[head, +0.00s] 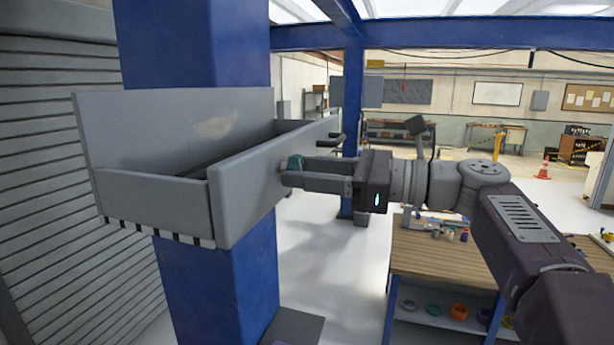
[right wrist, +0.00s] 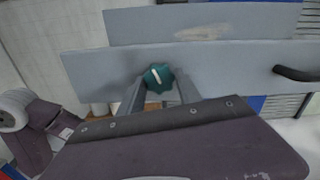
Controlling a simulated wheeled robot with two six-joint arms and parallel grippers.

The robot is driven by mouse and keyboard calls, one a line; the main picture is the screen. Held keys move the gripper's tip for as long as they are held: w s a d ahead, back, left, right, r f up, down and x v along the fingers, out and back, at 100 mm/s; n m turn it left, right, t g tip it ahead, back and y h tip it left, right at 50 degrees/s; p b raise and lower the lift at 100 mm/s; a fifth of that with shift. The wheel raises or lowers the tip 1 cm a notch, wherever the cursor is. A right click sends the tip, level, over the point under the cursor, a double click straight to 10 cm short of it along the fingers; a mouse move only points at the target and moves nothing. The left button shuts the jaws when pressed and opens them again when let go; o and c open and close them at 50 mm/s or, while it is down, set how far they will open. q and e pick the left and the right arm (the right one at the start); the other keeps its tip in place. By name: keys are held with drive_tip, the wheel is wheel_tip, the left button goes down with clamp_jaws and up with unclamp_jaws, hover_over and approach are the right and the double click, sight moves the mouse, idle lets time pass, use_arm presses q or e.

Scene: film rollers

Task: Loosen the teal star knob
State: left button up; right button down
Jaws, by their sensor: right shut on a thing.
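The teal star knob (head: 294,163) sits on the front plate of a grey box-like housing (head: 240,190) fixed to a blue column. In the right wrist view the knob (right wrist: 158,76) shows its lobed face with a pale line across it, tilted a little from upright. My right gripper (head: 290,172) reaches in from the right, its fingers on either side of the knob and shut on it. The fingers also flank the knob in the right wrist view (right wrist: 158,88). My left gripper is not in view.
A black handle (right wrist: 296,74) sticks out of the same plate, right of the knob. A blue column (head: 215,290) carries the housing. A wooden-topped bench (head: 440,255) with small items stands at the lower right. An orange cone (head: 543,170) stands far back.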

drive_tip(key=n+b, duration=0.3)
drive_tip(key=n, duration=0.8)
drive_tip(key=shift+w, duration=0.15)
drive_tip(key=shift+r+n+b, duration=0.1)
drive_tip(key=shift+n+b, duration=0.4)
drive_tip(key=shift+n, duration=0.8)
drive_tip(key=c, duration=0.8)
unclamp_jaws()
